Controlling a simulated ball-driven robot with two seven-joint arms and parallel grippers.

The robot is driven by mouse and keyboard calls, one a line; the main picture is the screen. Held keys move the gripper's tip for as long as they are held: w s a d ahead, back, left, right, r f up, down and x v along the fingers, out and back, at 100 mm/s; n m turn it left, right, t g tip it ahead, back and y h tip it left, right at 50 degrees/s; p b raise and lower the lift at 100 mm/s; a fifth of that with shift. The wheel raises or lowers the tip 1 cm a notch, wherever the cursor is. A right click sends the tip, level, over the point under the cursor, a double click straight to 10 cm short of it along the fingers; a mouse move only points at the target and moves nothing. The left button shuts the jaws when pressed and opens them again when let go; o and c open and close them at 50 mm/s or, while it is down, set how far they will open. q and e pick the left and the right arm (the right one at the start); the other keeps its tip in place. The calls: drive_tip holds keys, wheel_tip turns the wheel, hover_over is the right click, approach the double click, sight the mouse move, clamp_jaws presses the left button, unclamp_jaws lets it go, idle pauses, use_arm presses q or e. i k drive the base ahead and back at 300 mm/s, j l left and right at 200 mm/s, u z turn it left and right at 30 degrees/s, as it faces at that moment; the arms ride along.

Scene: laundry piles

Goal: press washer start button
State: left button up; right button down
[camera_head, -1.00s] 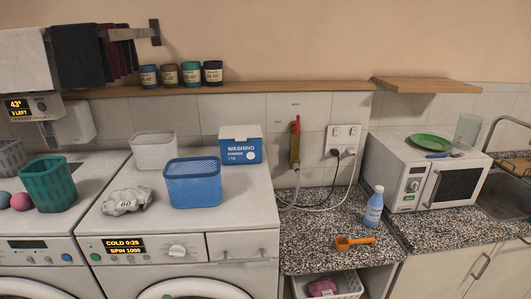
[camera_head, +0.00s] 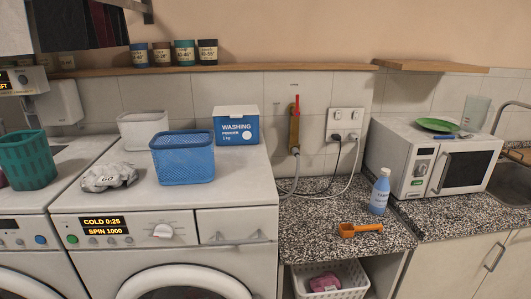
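A white washer (camera_head: 226,226) stands in the left middle, with a round door (camera_head: 183,282) partly cut off at the bottom. Its panel has a lit display (camera_head: 103,226) reading COLD 0:25 and SPIN 1000. A round green button (camera_head: 72,239) sits left of the display, and a white dial (camera_head: 162,231) sits to its right. Small buttons line the strip under the display. Neither of my grippers is in view.
On the washer stand a blue basket (camera_head: 184,164), a white basket (camera_head: 143,127), a washing powder box (camera_head: 236,128) and a grey cloth bundle (camera_head: 109,177). A second machine (camera_head: 27,267) adjoins at left. The speckled counter (camera_head: 312,222) holds a blue bottle (camera_head: 380,192) and an orange scoop (camera_head: 359,230).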

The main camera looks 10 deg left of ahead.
sight(72, 239)
drive_tip(key=u, duration=1.25)
